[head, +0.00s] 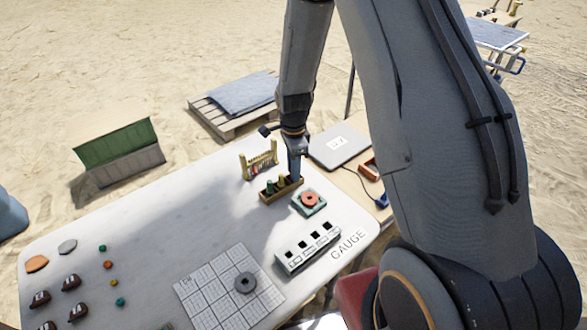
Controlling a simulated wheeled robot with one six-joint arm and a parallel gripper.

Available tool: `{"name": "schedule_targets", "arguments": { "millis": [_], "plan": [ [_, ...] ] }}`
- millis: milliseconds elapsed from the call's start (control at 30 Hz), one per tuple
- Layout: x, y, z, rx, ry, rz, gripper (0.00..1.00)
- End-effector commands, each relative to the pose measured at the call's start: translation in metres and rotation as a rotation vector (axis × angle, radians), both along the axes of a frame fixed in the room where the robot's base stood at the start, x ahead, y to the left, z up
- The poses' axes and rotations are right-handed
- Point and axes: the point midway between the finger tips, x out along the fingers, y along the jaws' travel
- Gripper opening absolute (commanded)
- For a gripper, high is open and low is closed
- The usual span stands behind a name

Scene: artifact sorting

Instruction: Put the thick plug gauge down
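My gripper (295,171) points down over the right end of a small wooden rack (269,198) on the white table. Upright plug gauges stand in the rack, a green-topped one (269,186) and a yellowish one (281,182) to the left of my gripper. At the right end, my fingers cover whatever is between them or below them. I cannot tell which gauge is the thick one, or whether my fingers hold it.
A green plate with a red ring (310,199) lies just right of the rack. A yellow-posted stand (259,160) is behind it. A white slotted block (308,247) and a grid sheet (205,291) with a dark ring (245,283) are nearer. The table's left middle is clear.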

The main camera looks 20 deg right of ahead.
Motion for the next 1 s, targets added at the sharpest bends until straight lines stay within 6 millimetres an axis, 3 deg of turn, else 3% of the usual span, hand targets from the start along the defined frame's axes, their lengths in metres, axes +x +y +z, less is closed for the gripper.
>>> {"name": "schedule_targets", "arguments": {
  "millis": [467,1000],
  "plan": [
    [0.001,0.000,0.010,0.000,-0.002,0.000,0.31],
    [0.001,0.000,0.097,0.000,-0.004,0.000,0.31]
  ]
}}
